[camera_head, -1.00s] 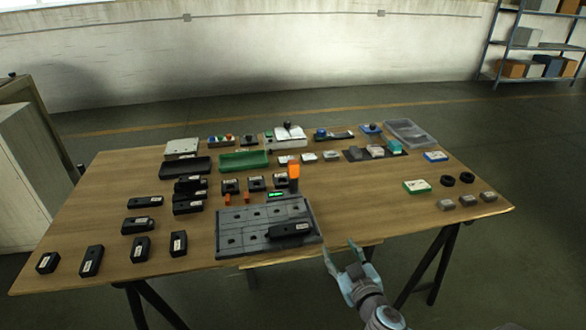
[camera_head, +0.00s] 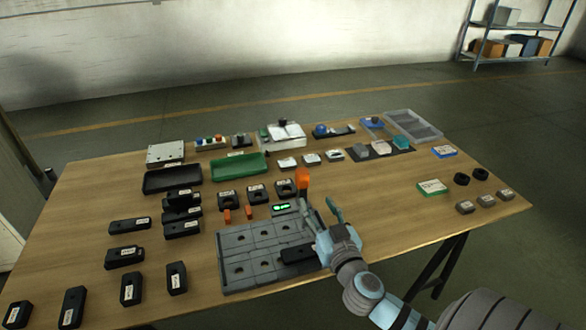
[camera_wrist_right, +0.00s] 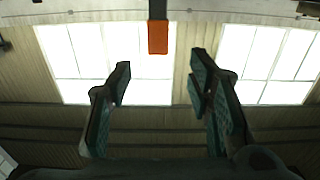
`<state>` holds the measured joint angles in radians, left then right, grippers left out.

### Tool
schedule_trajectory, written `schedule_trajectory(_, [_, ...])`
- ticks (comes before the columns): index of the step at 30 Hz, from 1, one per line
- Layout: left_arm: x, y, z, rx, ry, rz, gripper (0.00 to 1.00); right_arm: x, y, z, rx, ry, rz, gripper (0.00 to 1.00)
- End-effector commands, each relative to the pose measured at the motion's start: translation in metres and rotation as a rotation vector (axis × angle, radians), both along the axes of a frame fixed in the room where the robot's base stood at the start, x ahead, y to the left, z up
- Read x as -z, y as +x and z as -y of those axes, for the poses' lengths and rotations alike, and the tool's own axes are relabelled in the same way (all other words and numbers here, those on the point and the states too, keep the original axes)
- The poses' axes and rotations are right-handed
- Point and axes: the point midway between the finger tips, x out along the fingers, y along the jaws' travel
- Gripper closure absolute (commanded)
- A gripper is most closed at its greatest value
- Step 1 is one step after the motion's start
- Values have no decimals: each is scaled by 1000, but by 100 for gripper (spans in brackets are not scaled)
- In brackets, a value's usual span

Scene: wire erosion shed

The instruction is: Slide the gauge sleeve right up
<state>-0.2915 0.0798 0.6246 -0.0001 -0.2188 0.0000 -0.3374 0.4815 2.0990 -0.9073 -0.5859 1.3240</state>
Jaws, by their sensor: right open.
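An orange block (camera_head: 302,179), seemingly the gauge sleeve, sits on a dark upright post behind the grey fixture plate. A small gauge with a lit green display (camera_head: 284,208) is at its foot. My right gripper (camera_head: 320,211) is open and empty, fingers pointing towards the back of the table, just in front and right of the orange block and apart from it. In the right wrist view the orange block (camera_wrist_right: 158,37) shows at the top, centred between and beyond the open fingers (camera_wrist_right: 158,85). My left gripper is not in view.
The grey fixture plate (camera_head: 237,240) holds a black labelled block (camera_head: 297,254) partly behind my right gripper. Black blocks, a green tray (camera_head: 240,167) and a black tray (camera_head: 172,180) lie to the left. A bare patch of table lies right of the gripper.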

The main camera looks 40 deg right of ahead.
Motion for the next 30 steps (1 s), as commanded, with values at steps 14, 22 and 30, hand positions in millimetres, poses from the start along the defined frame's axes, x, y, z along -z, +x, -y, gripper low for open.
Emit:
schedule_trajectory(14, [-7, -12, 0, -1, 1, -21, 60, -1, 98, 35, 3, 1, 1, 53])
schedule_trajectory(22, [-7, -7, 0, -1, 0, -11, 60, 1, 128, 45, 2, 0, 0, 53])
schedule_trajectory(30, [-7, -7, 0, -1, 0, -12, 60, 1, 129, 46, 2, 0, -1, 55])
